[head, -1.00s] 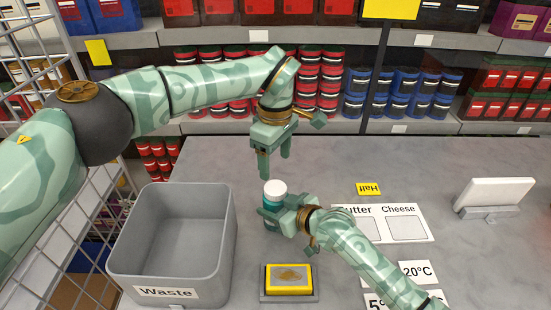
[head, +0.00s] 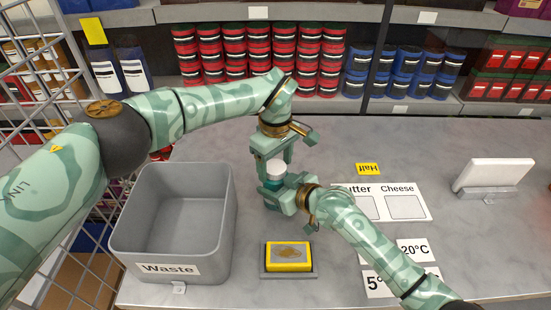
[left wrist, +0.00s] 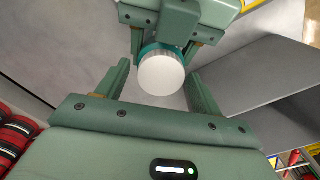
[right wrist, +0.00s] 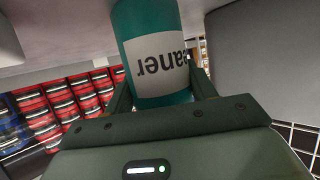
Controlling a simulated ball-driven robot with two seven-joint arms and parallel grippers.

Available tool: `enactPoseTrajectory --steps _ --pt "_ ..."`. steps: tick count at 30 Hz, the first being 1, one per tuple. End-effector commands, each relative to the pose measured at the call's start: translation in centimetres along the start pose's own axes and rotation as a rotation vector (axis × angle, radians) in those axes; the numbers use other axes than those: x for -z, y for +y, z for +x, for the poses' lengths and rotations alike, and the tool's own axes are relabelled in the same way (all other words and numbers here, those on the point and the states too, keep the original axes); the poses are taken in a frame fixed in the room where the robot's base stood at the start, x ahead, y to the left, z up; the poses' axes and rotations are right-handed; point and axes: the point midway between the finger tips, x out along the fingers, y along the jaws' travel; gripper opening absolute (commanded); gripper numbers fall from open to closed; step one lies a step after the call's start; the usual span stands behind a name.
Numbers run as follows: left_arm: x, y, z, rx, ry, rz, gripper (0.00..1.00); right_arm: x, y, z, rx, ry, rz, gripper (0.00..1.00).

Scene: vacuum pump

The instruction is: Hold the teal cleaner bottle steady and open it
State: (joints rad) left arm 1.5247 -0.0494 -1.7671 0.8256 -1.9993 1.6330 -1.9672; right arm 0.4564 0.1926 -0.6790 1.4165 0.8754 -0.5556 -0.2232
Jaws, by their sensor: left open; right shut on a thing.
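The teal cleaner bottle (right wrist: 155,95) has a white label, part of whose print, "aner", shows in the right wrist view. Its white cap (head: 275,167) is on top, and the bottle stands upright on the counter. My right gripper (head: 276,190) is shut on the bottle's body from the right. My left gripper (head: 273,160) is just above, pointing down, with its open fingers on either side of the cap. In the left wrist view the round white cap (left wrist: 161,75) lies between the fingers, with gaps on both sides.
A grey waste bin (head: 228,220) stands left of the bottle. Butter and Cheese mats (head: 432,215) and a white tablet on a stand (head: 495,173) lie to the right. Stocked shelves rise behind.

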Motion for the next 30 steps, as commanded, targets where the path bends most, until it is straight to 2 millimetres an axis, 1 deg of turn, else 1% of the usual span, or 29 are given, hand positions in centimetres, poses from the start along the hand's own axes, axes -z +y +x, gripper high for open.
enactPoseTrajectory --steps 1,2,3,6,11,14,17,21,24,27,30 --pt "0.0 0.0 -0.01 0.0 0.0 0.0 0.66 -0.02 -0.04 0.01 0.001 0.0 0.001 0.0" --pt "-0.01 0.0 -0.01 0.0 0.0 0.0 0.58 -0.02 -0.04 0.01 0.001 0.0 0.001 0.0" --pt "-0.01 0.0 -0.02 0.0 0.0 0.0 0.47 -0.02 -0.04 0.01 0.001 0.0 0.001 0.0" --pt "-0.01 0.0 -0.03 0.0 0.0 0.0 0.21 -0.01 -0.05 0.01 0.001 0.0 0.0 0.0" --pt "0.0 0.01 -0.04 0.0 0.0 0.0 0.2 0.0 -0.07 0.02 0.001 0.0 0.0 0.0" --pt "0.0 0.01 -0.05 0.0 0.0 -0.05 0.2 0.0 -0.09 0.02 0.002 0.0 0.0 0.0" --pt "0.02 0.01 -0.07 0.0 0.001 -0.234 0.2 0.01 -0.1 0.02 0.002 0.0 0.0 0.0" --pt "0.01 0.01 -0.13 -0.001 0.001 -0.582 0.2 0.01 -0.12 0.03 0.002 0.0 0.0 0.0" --pt "0.01 0.01 -0.14 -0.001 0.001 -0.771 0.2 0.02 -0.14 0.03 0.002 0.0 -0.001 0.0" --pt "0.03 0.01 -0.15 -0.002 0.001 -0.87 0.2 0.02 -0.15 0.03 0.003 0.0 -0.001 0.0" --pt "0.04 0.02 -0.16 -0.002 0.001 -0.894 0.2 0.02 -0.17 0.03 0.003 0.0 -0.001 0.0"
